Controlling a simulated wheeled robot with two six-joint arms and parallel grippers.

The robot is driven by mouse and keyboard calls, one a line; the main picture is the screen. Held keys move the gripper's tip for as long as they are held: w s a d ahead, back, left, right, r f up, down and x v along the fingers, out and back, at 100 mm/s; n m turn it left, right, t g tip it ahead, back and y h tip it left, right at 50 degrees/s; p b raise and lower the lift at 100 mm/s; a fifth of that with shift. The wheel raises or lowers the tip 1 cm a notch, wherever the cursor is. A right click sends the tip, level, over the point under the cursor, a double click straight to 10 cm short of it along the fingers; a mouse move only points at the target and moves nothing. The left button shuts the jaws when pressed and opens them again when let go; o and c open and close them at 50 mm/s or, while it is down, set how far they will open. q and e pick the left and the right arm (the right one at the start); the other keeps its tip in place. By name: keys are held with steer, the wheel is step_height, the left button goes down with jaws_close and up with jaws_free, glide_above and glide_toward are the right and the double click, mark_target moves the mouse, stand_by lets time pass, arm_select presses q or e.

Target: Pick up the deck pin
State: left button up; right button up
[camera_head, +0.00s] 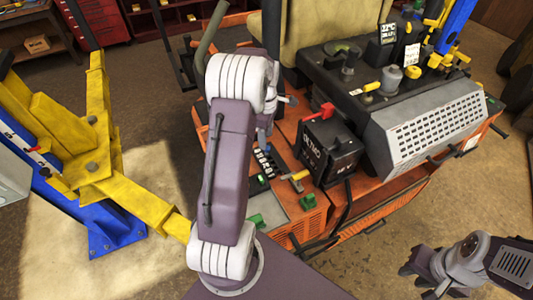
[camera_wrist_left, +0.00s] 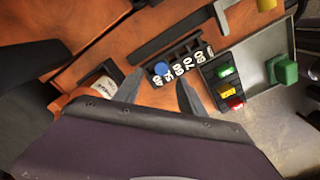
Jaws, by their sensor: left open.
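A small blue round head, which looks like the deck pin (camera_wrist_left: 161,68), sits at a strip of white numbers (camera_wrist_left: 181,63) on the orange mower body in the left wrist view. It is near the 50 mark; its shaft is hidden. My left gripper (camera_wrist_left: 160,84) is open and empty, with its two dark fingers either side of the pin head in that picture. I cannot tell how far above it they are. In the head view my left arm covers most of that gripper and the pin does not show clearly. My right gripper (camera_head: 419,277) is at the bottom right, away from the mower.
Green, yellow and red switches (camera_wrist_left: 228,88) and a green knob (camera_wrist_left: 283,70) lie right of the strip. A black battery-like box (camera_head: 330,150) with a red clamp stands on the mower (camera_head: 290,215). A yellow and blue lift (camera_head: 85,150) is at left.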

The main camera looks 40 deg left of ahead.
mark_target(267, 152)
arm_select(q)
steer(key=f+b, duration=0.4)
steer(key=shift+d+f, duration=0.25)
steer(key=shift+f, duration=0.1)
steer(key=shift+s+d+b, duration=0.15)
steer(key=shift+b, duration=0.2)
steer(key=shift+r, duration=0.15)
steer(key=shift+w+a, duration=0.2)
steer(key=c, duration=0.4)
jaws_close()
steer(key=shift+s, duration=0.1)
steer(key=shift+p, duration=0.35)
